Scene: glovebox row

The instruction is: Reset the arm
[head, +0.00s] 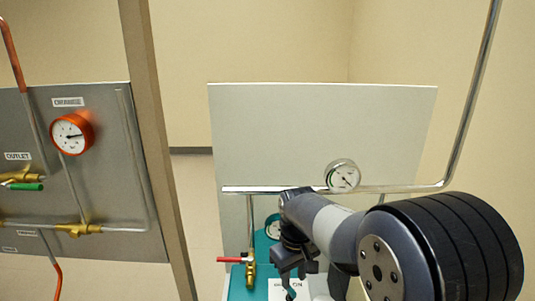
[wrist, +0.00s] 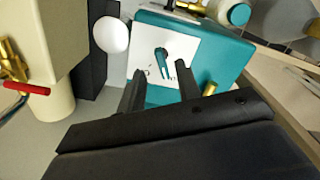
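My arm reaches in from the lower right of the head view, and my gripper (head: 292,279) points down in front of a teal box (head: 246,287). In the wrist view my gripper (wrist: 160,68) is open, its two dark fingers apart with nothing held. Between and beyond the fingertips is a small teal lever (wrist: 166,70) on a white plate (wrist: 185,48) of the teal box (wrist: 233,58). I cannot tell how far the fingers are from the lever. In the head view the gripper partly hides the plate's lettering.
A red-handled brass valve (head: 249,268) stands just left of the gripper. A round gauge (head: 342,176) sits on a metal pipe (head: 400,188) behind the arm. A pale board (head: 310,130) stands behind. A grey panel (head: 110,180) with an orange gauge (head: 71,134) is at left, beside a post (head: 160,150).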

